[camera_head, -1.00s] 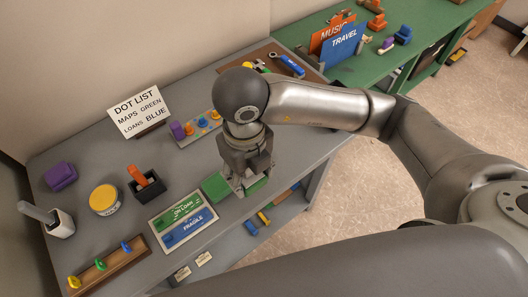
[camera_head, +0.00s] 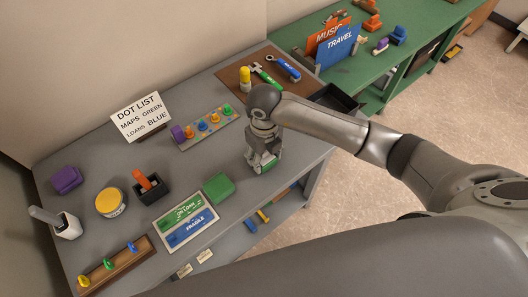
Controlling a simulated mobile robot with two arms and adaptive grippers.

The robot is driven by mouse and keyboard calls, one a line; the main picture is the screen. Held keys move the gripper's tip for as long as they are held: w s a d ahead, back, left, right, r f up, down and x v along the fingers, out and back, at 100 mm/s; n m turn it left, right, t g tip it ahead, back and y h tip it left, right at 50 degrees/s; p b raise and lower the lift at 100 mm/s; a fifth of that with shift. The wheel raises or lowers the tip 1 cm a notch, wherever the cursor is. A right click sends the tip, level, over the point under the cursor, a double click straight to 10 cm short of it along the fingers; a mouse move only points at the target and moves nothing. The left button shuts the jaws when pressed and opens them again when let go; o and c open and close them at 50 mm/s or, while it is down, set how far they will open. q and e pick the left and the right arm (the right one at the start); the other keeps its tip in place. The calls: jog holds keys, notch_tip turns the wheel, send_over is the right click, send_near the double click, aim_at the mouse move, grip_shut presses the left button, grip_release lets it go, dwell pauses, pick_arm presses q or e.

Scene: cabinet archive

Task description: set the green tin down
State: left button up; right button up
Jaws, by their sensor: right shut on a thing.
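My right gripper (camera_head: 263,164) is shut and points down over the grey desk (camera_head: 225,235), near its front right edge. I cannot tell whether the tin touches the desk. A separate flat green block (camera_head: 218,188) lies on the desk to the left, beside the tray with green and blue labels (camera_head: 187,222). My left gripper is not in view.
A sign (camera_head: 142,116) and a rack of coloured pegs (camera_head: 208,127) stand behind. A brown mat (camera_head: 235,72) with tools and a black tray (camera_head: 337,98) lie towards the back right. A yellow tin (camera_head: 110,201) stands at left. Desk around the gripper is mostly clear.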

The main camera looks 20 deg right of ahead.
jog(key=shift+f, duration=0.15)
jog(key=shift+f, duration=0.1)
jog(key=shift+f+b, duration=0.15)
jog(key=shift+b, duration=0.15)
jog(key=o, duration=1.1)
